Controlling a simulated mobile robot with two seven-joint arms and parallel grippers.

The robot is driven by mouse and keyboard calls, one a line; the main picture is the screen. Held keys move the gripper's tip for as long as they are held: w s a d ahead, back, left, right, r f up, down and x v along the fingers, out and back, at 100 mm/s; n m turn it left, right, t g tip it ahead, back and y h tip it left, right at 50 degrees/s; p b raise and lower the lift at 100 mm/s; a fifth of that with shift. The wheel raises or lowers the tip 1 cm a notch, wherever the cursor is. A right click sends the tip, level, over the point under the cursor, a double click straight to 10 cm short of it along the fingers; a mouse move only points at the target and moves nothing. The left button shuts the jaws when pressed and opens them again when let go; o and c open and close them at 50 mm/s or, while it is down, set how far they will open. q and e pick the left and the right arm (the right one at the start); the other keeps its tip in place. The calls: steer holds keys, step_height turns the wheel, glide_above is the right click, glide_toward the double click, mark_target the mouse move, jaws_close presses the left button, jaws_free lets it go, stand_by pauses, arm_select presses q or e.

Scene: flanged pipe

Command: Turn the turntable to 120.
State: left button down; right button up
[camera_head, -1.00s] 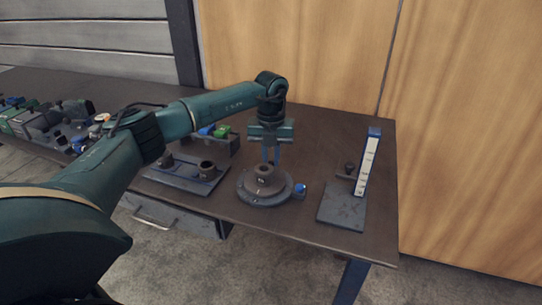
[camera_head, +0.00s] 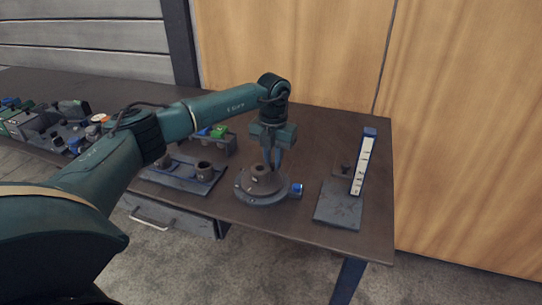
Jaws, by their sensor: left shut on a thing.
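The turntable (camera_head: 250,196) is a round dark grey disc near the front edge of the table, with a raised hollow hub (camera_head: 261,174) in its middle. A small blue-capped part (camera_head: 297,190) sits at its right rim. My left gripper (camera_head: 272,165) points down over the back right of the disc, its blue fingers close together and just behind the hub. It is shut on a part of the turntable; the hub partly hides the fingertips and the exact contact. Angle marks are too small to read. My right gripper is not in view.
A stand with a tilted white scale (camera_head: 362,167) on a grey plate (camera_head: 338,207) is to the right. A plate with short round sockets (camera_head: 186,176) and a bin with green and blue parts (camera_head: 218,133) are to the left. More clutter lies far left.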

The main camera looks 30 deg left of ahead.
mark_target(273, 189)
arm_select(q)
steer(key=shift+s+d+m, duration=0.15)
steer(key=shift+d+m, duration=0.3)
steer(key=shift+m, duration=0.75)
steer(key=shift+s+d+m, duration=0.1)
steer(key=shift+d+m, duration=0.35)
steer(key=shift+m, duration=0.75)
steer(key=shift+s+d+m, duration=0.25)
steer(key=shift+m, duration=0.6)
steer(key=shift+s+d+m, duration=0.25)
steer(key=shift+m, duration=0.65)
steer(key=shift+s+d+m, duration=0.25)
steer(key=shift+m, duration=0.6)
steer(key=shift+s+d+m, duration=0.15)
steer(key=shift+s+m, duration=0.2)
steer(key=shift+m, duration=0.6)
steer(key=shift+s+d+m, duration=0.1)
steer(key=shift+s+m, duration=0.3)
steer(key=shift+m, duration=0.6)
steer(key=shift+s+d+m, duration=0.15)
steer(key=shift+s+m, duration=0.2)
steer(key=shift+m, duration=0.6)
steer(key=shift+s+m+b, duration=0.3)
steer(key=shift+s+m, duration=0.05)
steer(key=shift+m, duration=0.5)
steer(key=shift+s+m+b, duration=0.3)
steer(key=shift+m, duration=0.55)
steer(key=shift+s+a+m, duration=0.15)
steer(key=shift+m, duration=0.15)
